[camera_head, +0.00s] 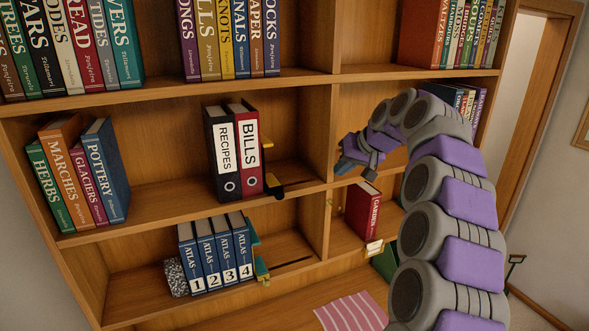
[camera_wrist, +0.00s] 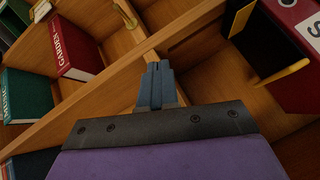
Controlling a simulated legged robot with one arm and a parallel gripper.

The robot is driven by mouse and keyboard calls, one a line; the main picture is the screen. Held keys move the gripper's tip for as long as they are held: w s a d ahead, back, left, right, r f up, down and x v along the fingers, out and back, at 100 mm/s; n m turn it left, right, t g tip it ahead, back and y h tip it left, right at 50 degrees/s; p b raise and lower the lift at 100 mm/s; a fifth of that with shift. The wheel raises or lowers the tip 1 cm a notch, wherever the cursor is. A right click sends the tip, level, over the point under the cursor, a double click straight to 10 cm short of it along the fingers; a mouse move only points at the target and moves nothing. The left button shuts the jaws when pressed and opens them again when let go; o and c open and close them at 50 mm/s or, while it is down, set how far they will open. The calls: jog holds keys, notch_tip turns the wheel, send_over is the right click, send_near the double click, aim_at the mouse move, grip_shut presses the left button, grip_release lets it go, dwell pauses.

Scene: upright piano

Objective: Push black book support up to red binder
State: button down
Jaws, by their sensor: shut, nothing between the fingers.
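The red binder (camera_head: 247,147), labelled BILLS, stands upright on the middle shelf, right of the black RECIPES binder (camera_head: 222,150). The black book support (camera_head: 278,192), with yellow trim, is just right of the red binder. I cannot tell whether they touch. In the wrist view the support (camera_wrist: 262,52) shows as a dark plate between yellow edges, beside the red binder (camera_wrist: 296,90) at upper right. My gripper (camera_wrist: 157,72) is shut and empty. In the head view, my gripper (camera_head: 347,166) is right of the support, near the vertical divider, apart from it.
A wooden divider (camera_head: 316,128) stands between the support's compartment and my arm's side. A red GARDEN book (camera_head: 362,212) stands in the lower right compartment. Blue ATLAS volumes (camera_head: 213,252) and a green bookend (camera_head: 261,268) stand below. The middle shelf right of the support is bare.

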jog(key=s+a+r+n+g+y+p, duration=0.1)
jog(key=s+a+r+n+g+p, duration=0.15)
jog(key=s+a+r+p, duration=0.2)
jog(key=shift+g, duration=0.35)
jog(key=w+a+f, duration=0.1)
jog(key=a+f, duration=0.1)
jog(key=f, duration=0.1)
jog(key=a+f, duration=0.3)
jog(key=w+a+f, duration=0.1)
jog(key=a+f, duration=0.2)
jog(key=shift+w+a, duration=0.1)
jog(key=shift+w, duration=0.25)
jog(key=shift+r, duration=0.1)
